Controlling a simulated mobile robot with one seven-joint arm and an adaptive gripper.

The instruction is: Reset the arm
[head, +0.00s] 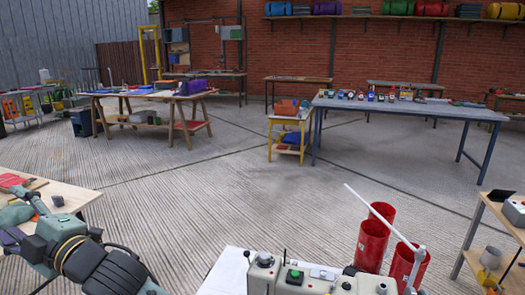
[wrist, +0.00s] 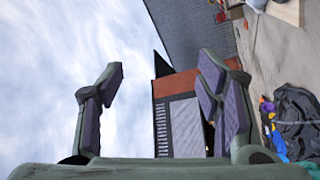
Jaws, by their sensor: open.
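My gripper (wrist: 162,68) shows in the wrist view with its two fingers wide apart and nothing between them. The fingers are grey-green with purple inner pads. The wrist view is turned on its side, with sky on the left, a building behind the fingers and the ground on the right. In the head view my grey-green arm (head: 92,262) is bent at the lower left, in front of a light wooden table. I cannot make out the fingertips clearly in the head view.
The wooden table (head: 84,192) at the left, holding a grey cup (head: 57,200), is close to my arm. Red bins (head: 371,240) stand at the lower right behind a cream control box (head: 310,278). The middle concrete floor (head: 220,190) is clear.

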